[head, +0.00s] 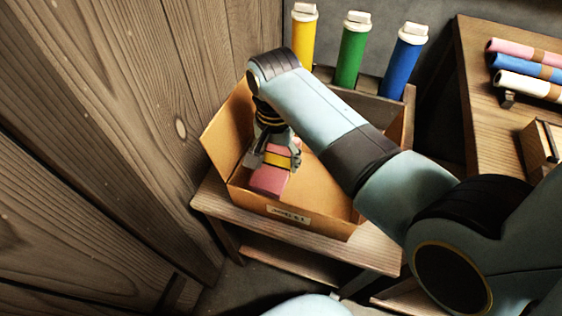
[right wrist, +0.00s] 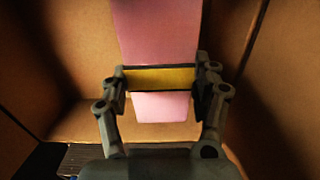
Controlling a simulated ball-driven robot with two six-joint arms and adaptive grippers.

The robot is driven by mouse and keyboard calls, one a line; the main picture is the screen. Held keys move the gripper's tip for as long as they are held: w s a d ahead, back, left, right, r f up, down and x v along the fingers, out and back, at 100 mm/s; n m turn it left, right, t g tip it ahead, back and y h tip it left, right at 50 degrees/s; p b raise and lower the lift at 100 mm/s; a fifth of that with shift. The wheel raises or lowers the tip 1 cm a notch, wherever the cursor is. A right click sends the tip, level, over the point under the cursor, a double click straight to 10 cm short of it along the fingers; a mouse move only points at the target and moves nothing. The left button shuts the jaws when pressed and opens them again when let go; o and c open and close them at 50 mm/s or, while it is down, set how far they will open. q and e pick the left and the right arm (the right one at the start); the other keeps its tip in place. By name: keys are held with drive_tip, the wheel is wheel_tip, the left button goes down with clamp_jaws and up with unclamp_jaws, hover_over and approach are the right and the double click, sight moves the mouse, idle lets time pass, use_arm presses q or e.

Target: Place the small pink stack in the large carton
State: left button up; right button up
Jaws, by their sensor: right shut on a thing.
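The small pink stack (head: 270,180) has a yellow band around its middle and is inside the outline of the large carton (head: 300,214) at its left end. My right gripper (head: 275,158) reaches down over the carton and is shut on the stack at the band. In the right wrist view the stack (right wrist: 157,32) runs between the two fingers (right wrist: 161,80), with brown carton walls around it. I cannot tell whether the stack touches the carton floor. The right arm hides part of the carton's right side. My left gripper is not in view.
The carton stands on a wooden bench (head: 375,248) beside a plank wall (head: 120,110). Yellow (head: 303,40), green (head: 350,52) and blue (head: 396,65) tubes stand behind it. At right, a table (head: 485,120) holds several rolls (head: 525,65).

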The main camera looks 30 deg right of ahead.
sight(277, 170)
wheel_tip(277, 170, down, 5)
drive_tip(key=shift+r+b, duration=0.2)
drive_tip(key=shift+b, duration=0.45)
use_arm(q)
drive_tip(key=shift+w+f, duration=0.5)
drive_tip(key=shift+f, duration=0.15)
use_arm(e)
drive_tip(key=shift+r, duration=0.1)
drive_tip(key=o, duration=1)
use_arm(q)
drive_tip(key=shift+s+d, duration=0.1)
use_arm(e)
drive_tip(key=shift+o, duration=0.2)
use_arm(q)
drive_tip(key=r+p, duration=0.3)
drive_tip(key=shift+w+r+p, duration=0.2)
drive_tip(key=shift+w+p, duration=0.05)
drive_tip(key=shift+p, duration=0.05)
use_arm(e)
wheel_tip(277, 170, up, 12)
